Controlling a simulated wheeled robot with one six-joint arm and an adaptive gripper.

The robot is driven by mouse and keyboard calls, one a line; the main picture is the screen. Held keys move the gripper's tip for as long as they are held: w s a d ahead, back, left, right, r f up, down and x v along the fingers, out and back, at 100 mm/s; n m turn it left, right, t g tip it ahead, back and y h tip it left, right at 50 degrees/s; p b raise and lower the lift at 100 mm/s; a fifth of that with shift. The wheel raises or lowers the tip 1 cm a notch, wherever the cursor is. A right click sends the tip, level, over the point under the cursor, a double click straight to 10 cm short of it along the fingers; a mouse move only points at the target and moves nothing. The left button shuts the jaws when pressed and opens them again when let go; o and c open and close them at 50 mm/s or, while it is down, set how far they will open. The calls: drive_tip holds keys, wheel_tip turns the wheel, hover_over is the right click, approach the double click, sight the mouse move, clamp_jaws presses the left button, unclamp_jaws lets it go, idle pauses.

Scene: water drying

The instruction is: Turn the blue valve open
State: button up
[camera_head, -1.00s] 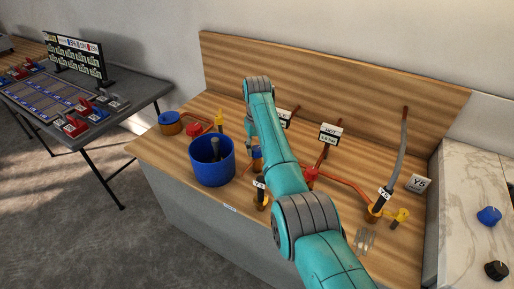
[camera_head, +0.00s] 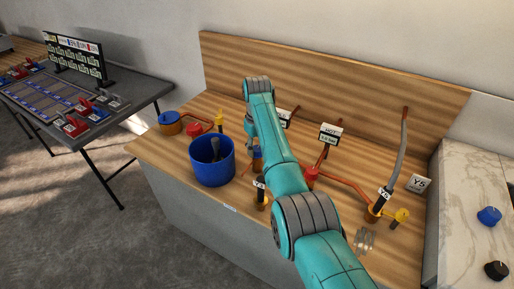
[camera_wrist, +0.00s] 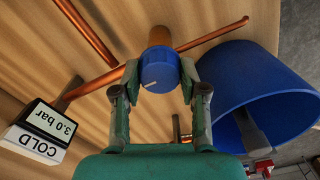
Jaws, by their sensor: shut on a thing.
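The blue valve (camera_wrist: 158,70) is a round blue knob with a short white mark, on a copper pipe, in the wrist view. My gripper (camera_wrist: 160,76) has one finger on each side of the knob and is shut on it. In the head view, part of the blue valve (camera_head: 256,153) shows just left of my teal arm.
A blue bucket (camera_head: 212,168) holding a grey object stands close beside the valve. A COLD 3.0 bar sign (camera_wrist: 40,133) is left in the wrist view. A red valve (camera_head: 311,175), a HOT sign (camera_head: 330,134) and copper pipes lie right of my arm.

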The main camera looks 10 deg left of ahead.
drive_tip(key=o, duration=1.1)
drive_tip(key=shift+o, duration=0.2)
drive_tip(key=shift+r, duration=0.1)
wheel_tip(320, 180, up, 12)
